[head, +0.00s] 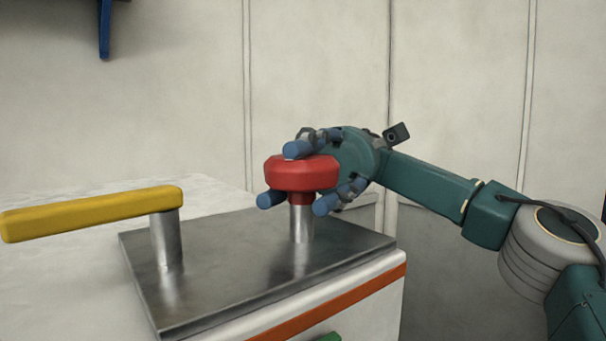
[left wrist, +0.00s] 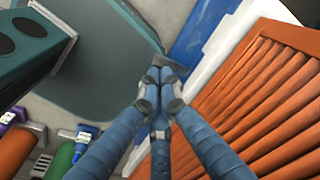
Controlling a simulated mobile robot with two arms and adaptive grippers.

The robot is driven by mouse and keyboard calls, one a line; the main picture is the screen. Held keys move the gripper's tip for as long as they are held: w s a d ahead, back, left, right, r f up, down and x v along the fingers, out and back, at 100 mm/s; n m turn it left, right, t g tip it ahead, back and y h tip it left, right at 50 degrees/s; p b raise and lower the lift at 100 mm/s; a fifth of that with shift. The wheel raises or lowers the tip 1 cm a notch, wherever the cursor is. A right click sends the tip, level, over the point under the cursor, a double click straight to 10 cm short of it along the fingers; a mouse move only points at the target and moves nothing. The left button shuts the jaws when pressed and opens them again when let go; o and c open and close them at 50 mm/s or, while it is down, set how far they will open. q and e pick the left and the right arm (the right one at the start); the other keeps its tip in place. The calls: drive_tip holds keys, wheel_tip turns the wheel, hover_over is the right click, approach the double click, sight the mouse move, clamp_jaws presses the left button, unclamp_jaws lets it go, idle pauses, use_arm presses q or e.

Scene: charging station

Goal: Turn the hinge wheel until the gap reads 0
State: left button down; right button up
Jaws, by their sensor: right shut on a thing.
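The red wheel (head: 302,172) sits on top of an upright metal post on a steel plate. I take it to be the hinge wheel. My right gripper (head: 298,182) reaches in from the right and is shut on the red wheel, with blue fingers above, left and below its rim. My left gripper (left wrist: 160,82) shows only in the left wrist view. Its three blue fingers meet at the tips, and I see nothing held between them. No gap reading is visible in either view.
A yellow lever (head: 95,212) on a second post stands left of the wheel on the steel plate (head: 225,262). The plate lies on a white cabinet with an orange stripe (head: 330,302). In the left wrist view, an orange ribbed panel (left wrist: 262,95) lies right of the fingers.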

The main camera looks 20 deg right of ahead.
drive_tip(key=o, duration=1.2)
drive_tip(key=shift+c, duration=0.2)
